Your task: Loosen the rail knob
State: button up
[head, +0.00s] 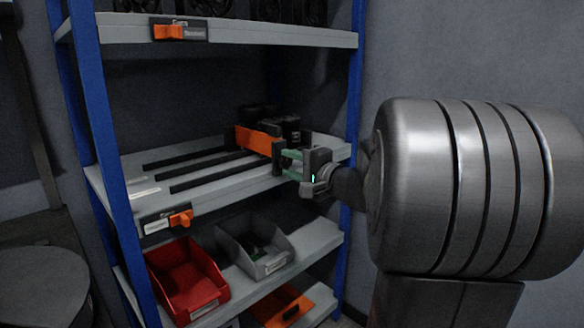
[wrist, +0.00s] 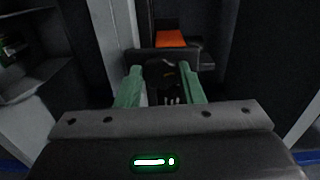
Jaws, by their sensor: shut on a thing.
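The rail knob (wrist: 163,76) is a dark part between the green fingers of my gripper (wrist: 160,70) in the wrist view. My gripper (head: 284,163) is shut on it, at the right end of the middle shelf in the head view. The knob is mostly hidden there by the fingers. Just left of the fingers is an orange block with dark ends (head: 257,141), sitting at the rails. Orange also shows beyond the knob in the wrist view (wrist: 170,38). I cannot tell how far the knob is turned.
The middle shelf (head: 130,192) carries dark parallel rails (head: 205,172), and black cylinders (head: 288,128) stand behind the orange block. Below are a red bin (head: 187,280) and a grey bin (head: 255,245). Blue posts (head: 352,110) frame the rack near my arm.

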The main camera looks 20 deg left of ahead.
jog(key=shift+n, duration=0.6)
jog(key=o, duration=1)
jog(key=p+v, duration=0.3)
jog(key=v, duration=1.1)
jog(key=shift+a, duration=0.15)
jog(key=b+x, duration=0.3)
jog(key=x, duration=1)
jog(key=shift+w+a, duration=0.2)
jog(key=shift+a, duration=0.1)
